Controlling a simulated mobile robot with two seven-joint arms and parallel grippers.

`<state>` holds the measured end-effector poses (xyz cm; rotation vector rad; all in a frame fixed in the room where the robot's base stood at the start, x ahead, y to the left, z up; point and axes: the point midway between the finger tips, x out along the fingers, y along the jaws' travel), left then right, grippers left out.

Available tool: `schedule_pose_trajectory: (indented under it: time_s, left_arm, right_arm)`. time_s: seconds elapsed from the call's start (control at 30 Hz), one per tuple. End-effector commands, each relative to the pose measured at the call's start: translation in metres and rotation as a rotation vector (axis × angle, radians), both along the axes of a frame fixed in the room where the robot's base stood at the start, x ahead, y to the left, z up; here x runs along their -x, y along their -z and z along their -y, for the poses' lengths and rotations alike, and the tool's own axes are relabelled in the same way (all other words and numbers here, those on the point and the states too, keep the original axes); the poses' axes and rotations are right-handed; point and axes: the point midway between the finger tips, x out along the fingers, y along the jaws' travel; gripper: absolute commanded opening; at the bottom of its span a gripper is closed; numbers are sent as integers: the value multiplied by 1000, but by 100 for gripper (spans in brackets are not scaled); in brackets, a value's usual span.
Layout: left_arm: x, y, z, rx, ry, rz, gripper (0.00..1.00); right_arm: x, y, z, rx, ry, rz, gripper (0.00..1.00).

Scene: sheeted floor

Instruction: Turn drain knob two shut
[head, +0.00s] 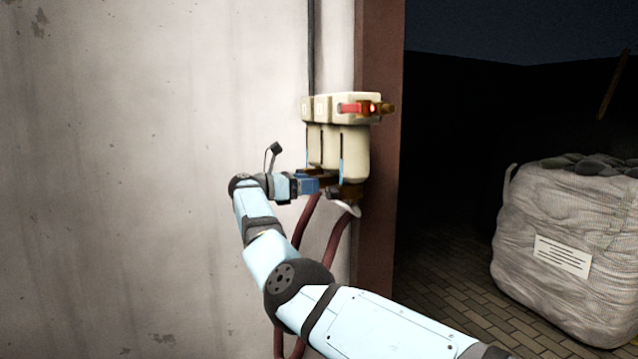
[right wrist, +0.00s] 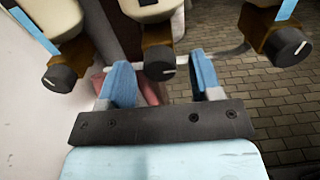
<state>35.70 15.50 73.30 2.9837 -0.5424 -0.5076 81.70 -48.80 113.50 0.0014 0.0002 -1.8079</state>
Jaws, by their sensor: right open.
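A cream unit of several housings (head: 340,108) with bowls below (head: 347,155) is mounted at the wall's edge. The right wrist view shows three black drain knobs with white marks under brown fittings: a left knob (right wrist: 66,78), a middle knob (right wrist: 160,66) and a right knob (right wrist: 287,47). The middle knob, apparently knob two, shows its mark roughly level. My right gripper (right wrist: 160,72) is open, its blue fingers on either side of the middle knob with visible gaps. In the head view the right gripper (head: 312,184) is at the bowls' lower ends; the knobs are mostly hidden there. My left gripper is out of view.
Dark red hoses (head: 337,236) hang below the unit, close to my right arm. A brown post (head: 383,200) stands right behind it. A pale concrete wall (head: 140,150) fills the left. A filled white bulk bag (head: 560,225) stands on paving (head: 450,275) at the right.

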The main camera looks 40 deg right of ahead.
Motion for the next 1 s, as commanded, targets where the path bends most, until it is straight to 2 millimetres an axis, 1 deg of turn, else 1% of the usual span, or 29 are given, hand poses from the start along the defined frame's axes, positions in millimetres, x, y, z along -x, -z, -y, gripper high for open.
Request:
schedule_pose_trajectory:
  time_s: [0.47, 0.5, 0.57, 0.6, 0.67, 0.7, 1.0]
  left_arm:
    - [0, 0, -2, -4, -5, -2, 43]
    - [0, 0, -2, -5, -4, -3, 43]
    - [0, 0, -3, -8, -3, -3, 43]
    - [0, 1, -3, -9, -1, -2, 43]
    - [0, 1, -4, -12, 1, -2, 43]
    - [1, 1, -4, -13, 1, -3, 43]
    - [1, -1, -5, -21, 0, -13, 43]
  right_arm:
    - [-1, 0, -1, 0, -2, -1, 59]
    - [-1, 0, -1, 0, -2, -1, 50]
    - [-1, 0, -1, 0, -2, -1, 36]
    - [-1, 0, -1, 0, -2, -1, 27]
    - [-1, 0, -1, 0, -2, -1, 13]
    - [-1, 0, -1, 0, -2, 0, 9]
    - [-1, -2, 0, -7, -1, -32, 10]
